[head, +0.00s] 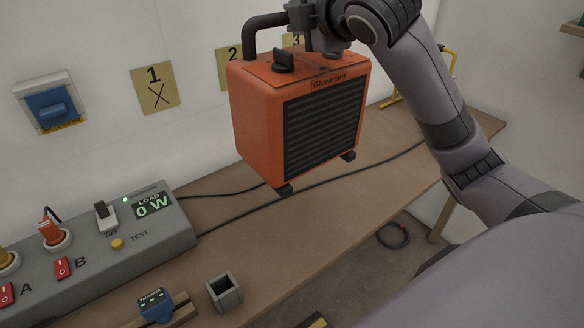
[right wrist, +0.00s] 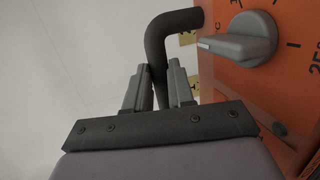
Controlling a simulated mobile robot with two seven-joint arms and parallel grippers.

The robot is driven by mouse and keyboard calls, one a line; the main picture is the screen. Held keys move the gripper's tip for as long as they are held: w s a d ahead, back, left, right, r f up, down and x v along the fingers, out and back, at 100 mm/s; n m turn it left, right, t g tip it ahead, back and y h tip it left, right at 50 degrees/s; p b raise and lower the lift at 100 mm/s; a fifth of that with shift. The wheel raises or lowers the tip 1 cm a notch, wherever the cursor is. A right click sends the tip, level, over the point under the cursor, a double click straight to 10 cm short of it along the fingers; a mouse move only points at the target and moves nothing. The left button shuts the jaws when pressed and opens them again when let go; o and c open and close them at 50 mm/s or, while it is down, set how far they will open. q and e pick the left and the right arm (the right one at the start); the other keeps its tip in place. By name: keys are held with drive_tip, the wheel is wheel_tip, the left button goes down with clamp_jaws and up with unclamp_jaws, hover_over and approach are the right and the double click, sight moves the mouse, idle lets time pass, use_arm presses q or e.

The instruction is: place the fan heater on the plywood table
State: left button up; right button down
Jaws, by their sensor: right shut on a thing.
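The orange fan heater (head: 258,115) hangs in the air over the plywood table (head: 300,218) in the head view, roughly upright and slightly tilted. Its dark grille faces right and its small feet show a gap above the table. My right gripper (head: 322,30) is shut on the heater's black handle. In the right wrist view my right gripper (right wrist: 155,85) has its two fingers on either side of the handle (right wrist: 158,45), with the heater's orange top (right wrist: 235,85) and grey dial (right wrist: 240,40) to the right. My left gripper is not in view.
A grey power box (head: 165,232) with switches and a "0 W" display stands at the left. A blue block (head: 155,304) and a small grey open box (head: 224,293) are at the front. Black cables (head: 310,182) run across the table. Numbered yellow cards (head: 155,88) are on the wall.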

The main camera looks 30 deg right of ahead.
drive_tip(key=shift+r, duration=0.15)
wheel_tip(320, 180, down, 20)
drive_tip(key=b, duration=0.3)
drive_tip(key=shift+r, duration=0.1)
drive_tip(key=c, duration=1.1)
unclamp_jaws()
drive_tip(key=shift+f, duration=0.3)
drive_tip(key=shift+c, duration=0.2)
drive_tip(key=shift+o, duration=0.8)
drive_tip(key=shift+s, duration=0.1)
